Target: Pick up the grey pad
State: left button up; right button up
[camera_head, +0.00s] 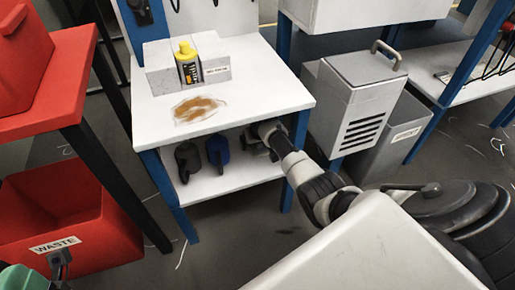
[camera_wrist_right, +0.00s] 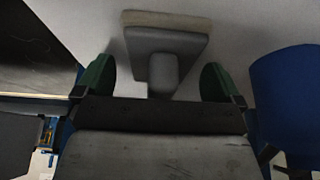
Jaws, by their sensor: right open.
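The grey pad (camera_wrist_right: 190,42) shows in the right wrist view. It is a rectangular grey block with a pale beige layer along its far edge and a grey handle (camera_wrist_right: 163,72) pointing toward me. My right gripper (camera_wrist_right: 158,76) is open, with one green finger on each side of the handle and gaps to both. In the head view my right arm reaches onto the lower shelf of the white table, with the gripper (camera_head: 262,140) partly under the tabletop. I cannot make out the pad in the head view.
A black jug (camera_head: 187,160) and a blue jug (camera_head: 217,150) stand on the lower shelf (camera_head: 212,187), left of my right gripper. The tabletop (camera_head: 270,95) bears a brown stain (camera_head: 196,108) and a yellow-capped bottle (camera_head: 187,66). A grey bin (camera_head: 355,95) stands to the right.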

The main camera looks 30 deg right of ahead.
jog(key=shift+c, duration=0.3)
jog(key=c, duration=1)
jog(key=shift+r, duration=0.2)
